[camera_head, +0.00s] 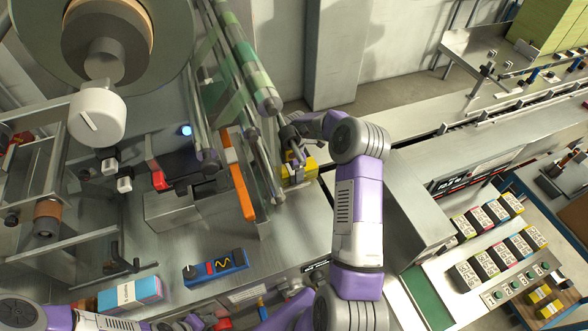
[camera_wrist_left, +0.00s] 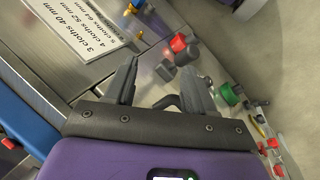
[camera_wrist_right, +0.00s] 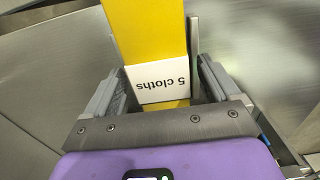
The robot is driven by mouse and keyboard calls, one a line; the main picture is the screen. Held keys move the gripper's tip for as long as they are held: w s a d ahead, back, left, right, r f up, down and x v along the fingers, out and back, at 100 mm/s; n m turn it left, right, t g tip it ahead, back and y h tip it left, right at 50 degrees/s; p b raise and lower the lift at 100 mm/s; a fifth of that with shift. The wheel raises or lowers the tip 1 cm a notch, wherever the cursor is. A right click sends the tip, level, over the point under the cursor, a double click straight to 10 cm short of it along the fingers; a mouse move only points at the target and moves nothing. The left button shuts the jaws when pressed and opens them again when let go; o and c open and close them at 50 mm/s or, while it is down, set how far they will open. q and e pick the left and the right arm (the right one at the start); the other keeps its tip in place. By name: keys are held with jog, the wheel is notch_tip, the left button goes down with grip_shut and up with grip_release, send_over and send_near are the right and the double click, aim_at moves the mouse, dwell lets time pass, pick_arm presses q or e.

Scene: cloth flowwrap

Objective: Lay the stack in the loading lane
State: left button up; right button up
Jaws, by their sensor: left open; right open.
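A yellow cloth stack (camera_head: 299,172) with a white "5 cloths" label lies on the metal deck beside the film rollers. In the right wrist view the stack (camera_wrist_right: 150,35) runs away between my fingers, its label facing me upside down. My right gripper (camera_head: 294,152) is open around the stack's near end; I cannot tell whether the fingers touch it. A thin upright metal plate (camera_wrist_right: 194,40) stands close along its right side and may be a lane guide. My left gripper (camera_wrist_left: 158,80) is open and empty at the machine's front, low in the head view.
Film rollers (camera_head: 245,60) and an orange bar (camera_head: 238,175) stand left of the stack. A grey cabinet (camera_head: 408,190) stands right of my right arm. Labelled stacks (camera_head: 500,255) fill a side tray. Red and green knobs (camera_wrist_left: 182,48) sit near my left gripper.

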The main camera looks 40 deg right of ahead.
notch_tip(320, 180, up, 12)
jog(key=shift+f, duration=0.15)
dwell(0.7)
